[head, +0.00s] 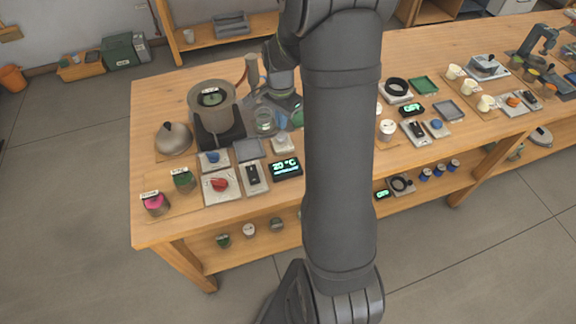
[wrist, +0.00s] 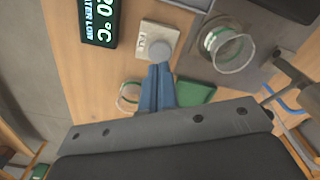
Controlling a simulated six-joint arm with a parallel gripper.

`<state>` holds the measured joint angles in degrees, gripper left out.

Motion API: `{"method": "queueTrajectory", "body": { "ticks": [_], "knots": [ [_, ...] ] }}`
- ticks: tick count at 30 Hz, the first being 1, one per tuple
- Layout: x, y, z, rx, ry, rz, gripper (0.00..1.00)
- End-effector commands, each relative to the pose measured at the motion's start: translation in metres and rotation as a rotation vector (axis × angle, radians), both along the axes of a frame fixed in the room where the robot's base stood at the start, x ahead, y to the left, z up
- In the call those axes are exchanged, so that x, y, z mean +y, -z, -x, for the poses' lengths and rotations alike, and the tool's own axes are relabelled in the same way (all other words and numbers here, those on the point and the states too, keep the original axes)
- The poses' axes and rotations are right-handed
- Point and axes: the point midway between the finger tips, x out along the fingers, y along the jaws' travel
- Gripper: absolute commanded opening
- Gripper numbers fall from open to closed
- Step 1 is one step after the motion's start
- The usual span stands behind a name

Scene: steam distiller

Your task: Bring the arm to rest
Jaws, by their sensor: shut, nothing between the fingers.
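In the wrist view my gripper (wrist: 157,72) shows as two narrow blue fingers pressed together, with nothing between them. The fingertips lie in the picture just below a round grey knob on a pale plate (wrist: 146,31); whether they touch it I cannot tell. In the head view my wrist is above the distiller side of the bench, left of my large dark forearm. My fingers are hard to make out there. The distiller (head: 212,105), a dark pot-like unit, stands left of my wrist.
A display (head: 286,168) reads 20 °C; the wrist view shows it too (wrist: 98,20), with "WATER LOW". A glass beaker with a green band (wrist: 230,48) is close to my fingers. Switches, trays and cups crowd the wooden bench (head: 148,225). My forearm hides its middle.

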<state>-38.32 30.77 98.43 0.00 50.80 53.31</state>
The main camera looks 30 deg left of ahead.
Motion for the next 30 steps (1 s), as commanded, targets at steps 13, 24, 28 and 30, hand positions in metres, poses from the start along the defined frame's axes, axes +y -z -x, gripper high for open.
{"method": "queueTrajectory", "body": {
  "ticks": [13, 24, 28, 30],
  "knots": [
    [0.0, 0.025, 0.0, 0.001, 0.0, 0.002, 0.0],
    [0.0, 0.033, 0.0, 0.0, 0.0, 0.0, 0.1],
    [0.0, 0.033, 0.0, 0.0, 0.0, 0.0, 0.35],
    [0.0, 0.033, 0.0, 0.0, 0.0, 0.0, 0.49]
  ]
}}
